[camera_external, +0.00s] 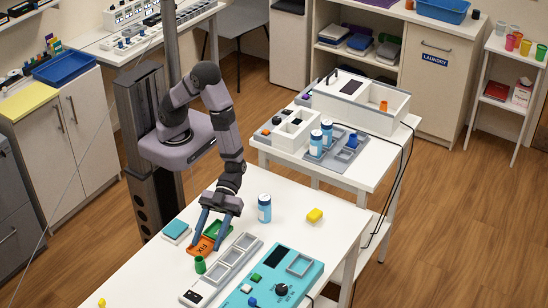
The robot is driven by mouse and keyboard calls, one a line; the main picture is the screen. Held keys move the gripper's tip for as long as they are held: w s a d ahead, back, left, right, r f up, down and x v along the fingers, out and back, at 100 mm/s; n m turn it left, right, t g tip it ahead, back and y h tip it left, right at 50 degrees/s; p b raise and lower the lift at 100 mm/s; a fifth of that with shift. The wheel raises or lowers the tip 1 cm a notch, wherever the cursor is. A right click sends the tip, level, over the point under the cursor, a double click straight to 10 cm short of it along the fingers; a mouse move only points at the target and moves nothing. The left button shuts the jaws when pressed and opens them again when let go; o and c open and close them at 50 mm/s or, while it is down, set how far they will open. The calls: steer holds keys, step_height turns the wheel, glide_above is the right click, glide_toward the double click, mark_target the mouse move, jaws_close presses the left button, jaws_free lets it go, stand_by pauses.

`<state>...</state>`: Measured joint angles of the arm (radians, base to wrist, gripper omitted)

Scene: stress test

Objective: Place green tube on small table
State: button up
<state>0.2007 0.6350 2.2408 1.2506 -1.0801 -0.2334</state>
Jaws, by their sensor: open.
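A short green tube (200,264) stands upright on the white worktable (328,236), just in front of an orange tray (201,247). My gripper (207,243) points down with its blue fingers spread over the orange tray and a green tray (217,231), behind the green tube. I see nothing between the fingers. Whether the fingertips touch the trays I cannot tell. A small white table (498,75) stands far right at the wall, with several coloured cups on top. Another white table (373,172) stands behind the worktable; which one is the small table is unclear.
A grey compartment tray (232,262) and a teal panel (270,278) lie in front. The worktable's right end is mostly clear. A black cable (395,190) hangs from the rear table.

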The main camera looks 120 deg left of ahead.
mark_target(197, 263)
steer(key=shift+p+x, duration=0.55)
steer(key=shift+x, duration=2.1)
steer(key=shift+s, duration=0.15)
steer(key=shift+c, duration=0.4)
jaws_close()
steer(key=shift+r, duration=0.15)
step_height(197, 263, up, 10)
